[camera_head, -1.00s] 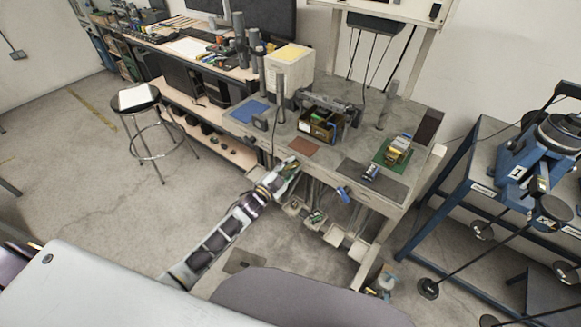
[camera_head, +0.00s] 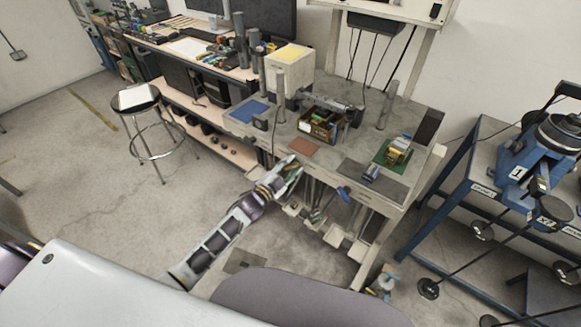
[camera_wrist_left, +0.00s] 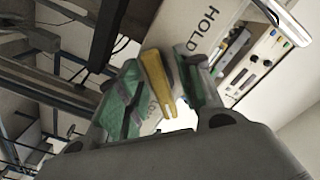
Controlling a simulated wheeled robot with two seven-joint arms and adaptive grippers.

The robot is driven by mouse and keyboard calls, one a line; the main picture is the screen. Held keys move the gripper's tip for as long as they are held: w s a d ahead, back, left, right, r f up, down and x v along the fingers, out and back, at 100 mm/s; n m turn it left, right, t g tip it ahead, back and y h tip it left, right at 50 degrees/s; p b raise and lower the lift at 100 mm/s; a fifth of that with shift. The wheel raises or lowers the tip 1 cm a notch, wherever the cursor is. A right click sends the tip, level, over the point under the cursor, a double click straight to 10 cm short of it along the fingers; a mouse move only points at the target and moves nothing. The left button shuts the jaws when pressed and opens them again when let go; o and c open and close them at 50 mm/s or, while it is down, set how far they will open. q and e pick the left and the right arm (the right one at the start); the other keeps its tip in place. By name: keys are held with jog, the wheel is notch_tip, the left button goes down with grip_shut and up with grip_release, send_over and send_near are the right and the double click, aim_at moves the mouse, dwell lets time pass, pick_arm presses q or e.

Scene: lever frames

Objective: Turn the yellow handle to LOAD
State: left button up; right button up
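The yellow handle (camera_wrist_left: 157,80) shows in the left wrist view, in front of a pale panel marked HOLD (camera_wrist_left: 203,30). A second, partly covered label (camera_wrist_left: 153,109) sits beside the handle's lower end; I cannot read it fully. My left gripper (camera_wrist_left: 160,88) has its green-padded fingers on both sides of the handle, with small gaps visible, so it looks open around it. In the head view my left gripper (camera_head: 291,168) is at the workbench's front edge; the handle cannot be made out there. My right gripper is not in view.
The workbench (camera_head: 345,165) carries a box with a yellow top (camera_head: 289,70), a parts bin (camera_head: 321,126) and a green board (camera_head: 394,152). A stool (camera_head: 137,98) stands at the left. A blue-framed bench (camera_head: 487,160) stands at the right.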

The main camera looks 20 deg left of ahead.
pick_arm(q)
jog(key=v, duration=1.2)
dwell(0.7)
dwell(0.7)
